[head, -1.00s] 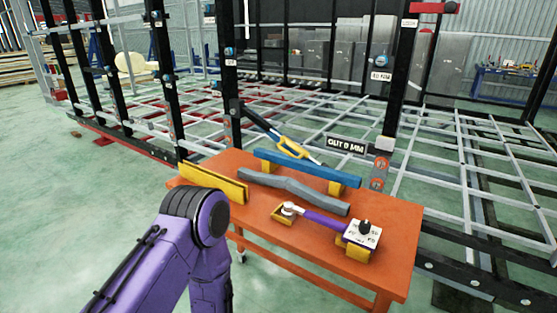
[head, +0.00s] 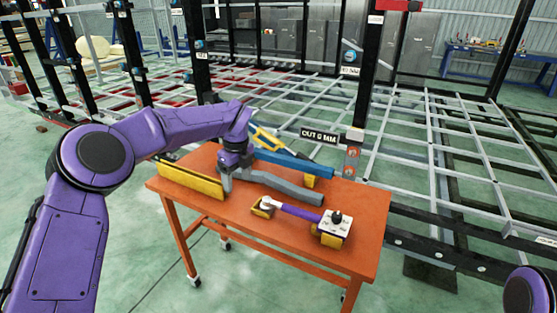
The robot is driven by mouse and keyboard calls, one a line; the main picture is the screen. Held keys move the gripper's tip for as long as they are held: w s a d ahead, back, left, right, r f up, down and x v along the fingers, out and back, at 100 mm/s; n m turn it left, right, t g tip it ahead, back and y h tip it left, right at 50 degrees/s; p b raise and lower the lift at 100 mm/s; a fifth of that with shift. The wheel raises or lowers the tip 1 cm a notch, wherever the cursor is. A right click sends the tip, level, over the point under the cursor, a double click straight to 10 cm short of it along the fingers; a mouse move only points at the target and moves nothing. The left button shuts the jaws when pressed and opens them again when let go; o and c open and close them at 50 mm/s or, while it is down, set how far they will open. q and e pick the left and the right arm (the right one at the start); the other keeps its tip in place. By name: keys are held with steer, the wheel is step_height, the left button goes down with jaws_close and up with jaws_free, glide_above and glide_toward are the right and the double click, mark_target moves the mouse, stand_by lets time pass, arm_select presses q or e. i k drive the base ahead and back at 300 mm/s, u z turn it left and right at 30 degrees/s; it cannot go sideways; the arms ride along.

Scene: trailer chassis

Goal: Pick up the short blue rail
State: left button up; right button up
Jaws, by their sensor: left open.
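The short blue rail (head: 296,165) lies along the back of the orange table (head: 362,270), its right end on a yellow block (head: 311,181). My left arm reaches over the table from the left and hides the rail's left end. My left gripper (head: 226,186) points down, open, near the left end of the grey bent bar (head: 282,187) and left of the visible blue rail. Whether its fingers touch anything is too small to tell. My right gripper is out of the picture; only a purple part of my right arm shows at the lower right.
A yellow rail (head: 190,181) lies at the table's left edge. A purple-handled tool (head: 300,211) rests on yellow blocks at the front. A yellow tool (head: 266,139) and a "CUT 8 MM" sign (head: 319,136) stand behind, before the grey trailer frame.

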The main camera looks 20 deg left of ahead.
mark_target(321, 171)
steer(key=i, duration=1)
